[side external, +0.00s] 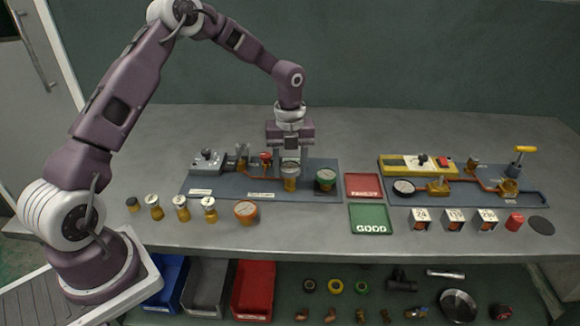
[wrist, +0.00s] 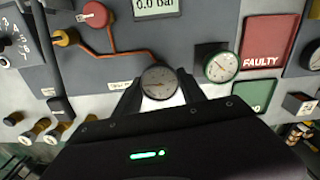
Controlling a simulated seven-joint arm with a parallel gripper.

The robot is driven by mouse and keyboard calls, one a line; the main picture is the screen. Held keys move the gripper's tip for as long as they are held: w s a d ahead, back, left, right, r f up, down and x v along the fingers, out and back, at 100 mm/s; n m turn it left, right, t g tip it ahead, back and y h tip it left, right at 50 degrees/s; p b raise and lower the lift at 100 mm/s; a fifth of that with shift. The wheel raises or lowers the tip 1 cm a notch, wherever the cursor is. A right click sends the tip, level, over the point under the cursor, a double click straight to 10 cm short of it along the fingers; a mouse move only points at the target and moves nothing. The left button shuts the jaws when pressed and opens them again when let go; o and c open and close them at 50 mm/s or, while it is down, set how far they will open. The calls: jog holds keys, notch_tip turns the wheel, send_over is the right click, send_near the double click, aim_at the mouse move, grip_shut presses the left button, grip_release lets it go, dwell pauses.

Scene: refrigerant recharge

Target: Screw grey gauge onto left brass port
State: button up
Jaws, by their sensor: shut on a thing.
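The grey gauge (wrist: 159,82) has a round dial and sits between the two dark fingers of my gripper (wrist: 160,92) in the wrist view. In the side view my gripper (side external: 291,158) points straight down over the left blue-grey panel, shut on the grey gauge (side external: 290,171). The gauge looks upright, with brass-coloured body showing below it (side external: 290,184). The left brass port is not clearly visible; the gauge and fingers cover that spot. I cannot tell whether the gauge is touching or threaded on the port. A green-rimmed gauge (side external: 325,177) stands just right, also in the wrist view (wrist: 217,64).
A red knob (side external: 266,156) and copper pipe stand left of my gripper. A display (wrist: 157,7) reads 0.0 bar. An orange gauge (side external: 246,209) and several brass fittings stand in front. The red FAULTY tray (side external: 363,178) and green GOOD tray (side external: 370,211) lie right.

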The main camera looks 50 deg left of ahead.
jog(key=m, duration=0.2)
jog(key=shift+f+m, duration=0.1)
jog(key=shift+m, duration=0.2)
jog(key=o, duration=1)
jog(key=shift+m, duration=0.3)
jog(key=o, duration=0.4)
jog(key=shift+o, duration=0.2)
jog(key=o, duration=0.3)
jog(key=shift+r, duration=3.55)
jog(key=shift+r, duration=0.1)
